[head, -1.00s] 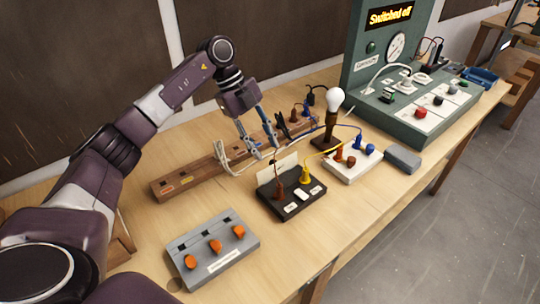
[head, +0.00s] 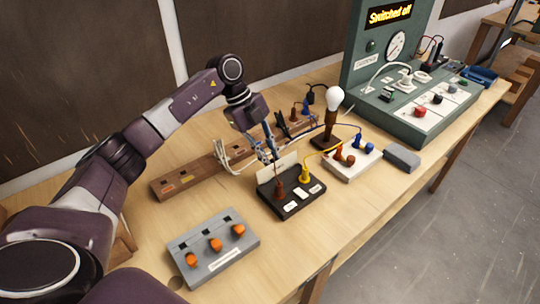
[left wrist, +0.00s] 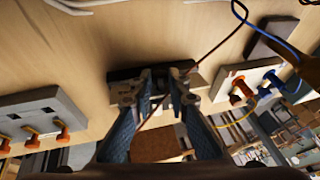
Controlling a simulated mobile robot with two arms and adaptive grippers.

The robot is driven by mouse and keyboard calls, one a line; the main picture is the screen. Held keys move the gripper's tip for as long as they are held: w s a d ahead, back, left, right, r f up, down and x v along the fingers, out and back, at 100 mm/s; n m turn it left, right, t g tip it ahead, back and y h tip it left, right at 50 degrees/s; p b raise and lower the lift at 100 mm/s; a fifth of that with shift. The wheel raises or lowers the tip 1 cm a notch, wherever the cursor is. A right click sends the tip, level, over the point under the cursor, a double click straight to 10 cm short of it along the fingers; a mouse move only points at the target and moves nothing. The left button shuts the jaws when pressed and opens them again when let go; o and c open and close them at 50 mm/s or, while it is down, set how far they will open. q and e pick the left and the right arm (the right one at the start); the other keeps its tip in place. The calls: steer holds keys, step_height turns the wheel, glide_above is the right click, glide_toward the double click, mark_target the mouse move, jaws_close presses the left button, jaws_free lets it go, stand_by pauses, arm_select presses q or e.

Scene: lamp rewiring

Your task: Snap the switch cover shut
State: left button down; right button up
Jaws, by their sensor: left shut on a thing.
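My left gripper (head: 268,155) is at the cover's upper left edge, pointing down, shut on the cover. In the left wrist view, my left gripper (left wrist: 163,88) has its fingertips over the dark box (left wrist: 150,70), and a thin brown wire (left wrist: 212,48) crosses them. The fingers hide the exact contact. My right gripper is not in view.
A grey block with orange knobs (head: 212,252) is front left. A wooden strip (head: 190,178) runs behind. A bulb on a stand (head: 334,105), a white terminal block (head: 352,165) and a green test panel (head: 425,105) are right. Wires hang near the gripper.

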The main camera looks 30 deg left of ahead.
mark_target(278, 163)
arm_select(q)
steer(key=shift+s+d+r+y+p, duration=0.15)
steer(key=shift+d+r+y+p, duration=0.25)
steer(key=shift+y+p, duration=0.55)
steer(key=shift+s+d+r+t+y, duration=0.1)
steer(key=shift+d+t+y, duration=0.2)
steer(key=shift+t+y, duration=0.25)
steer(key=shift+s+d+m+t+y, duration=0.1)
steer(key=shift+d+m+t+y, duration=0.2)
steer(key=shift+y, duration=0.4)
steer(key=shift+s+d+t+y+b, duration=0.1)
steer(key=shift+d+t+y+b, duration=0.2)
steer(key=shift+y, duration=0.2)
steer(key=shift+s+d+t+y+b, duration=0.1)
steer(key=shift+d+y+b, duration=0.1)
steer(key=shift+y+b, duration=0.25)
steer(key=shift+r, duration=0.1)
steer(key=c, duration=1.8)
jaws_free()
steer(key=shift+c, duration=0.2)
